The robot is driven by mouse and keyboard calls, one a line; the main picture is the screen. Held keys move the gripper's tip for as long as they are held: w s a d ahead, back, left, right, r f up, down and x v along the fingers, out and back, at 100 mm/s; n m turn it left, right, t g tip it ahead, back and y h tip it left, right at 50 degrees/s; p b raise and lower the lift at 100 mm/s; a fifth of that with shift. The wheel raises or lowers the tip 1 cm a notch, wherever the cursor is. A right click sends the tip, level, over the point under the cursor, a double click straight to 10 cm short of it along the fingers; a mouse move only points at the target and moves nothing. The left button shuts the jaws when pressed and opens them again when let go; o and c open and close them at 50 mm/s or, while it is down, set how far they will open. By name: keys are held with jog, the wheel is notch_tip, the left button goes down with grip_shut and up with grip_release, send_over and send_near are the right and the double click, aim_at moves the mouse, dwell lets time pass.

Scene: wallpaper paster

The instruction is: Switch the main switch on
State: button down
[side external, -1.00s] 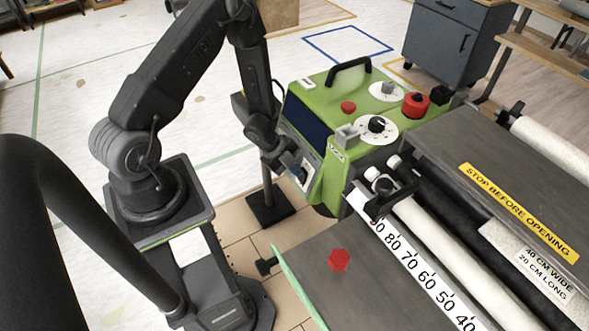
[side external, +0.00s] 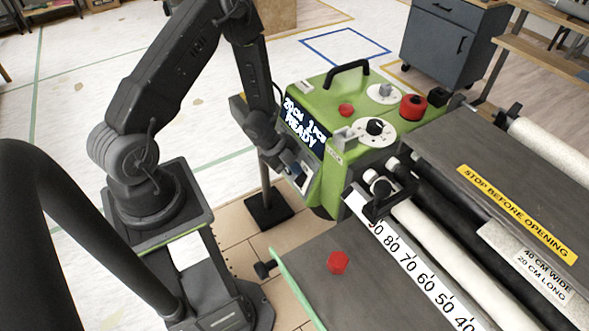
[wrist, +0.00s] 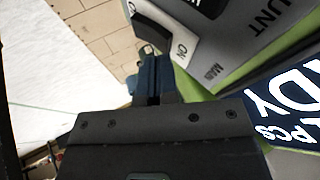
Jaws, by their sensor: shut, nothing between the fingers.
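The green machine (side external: 322,190) stands right of my arm. Its lit display (side external: 306,128) reads 20 cm, 1 pcs, READY. The main switch area is on the machine's front face below the display.
Dials (side external: 375,130), a red emergency knob (side external: 413,107) and a black handle (side external: 347,70) are on the machine's top. A table with a red knob (side external: 338,262) and a number scale (side external: 415,272) is at the front right. A black stand (side external: 268,208) is below my gripper.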

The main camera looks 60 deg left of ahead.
jog(key=d+v, duration=0.1)
jog(key=v, duration=1.1)
jog(key=shift+s+a+r, duration=0.15)
jog(key=shift+s+r, duration=0.05)
jog(key=shift+r, duration=0.25)
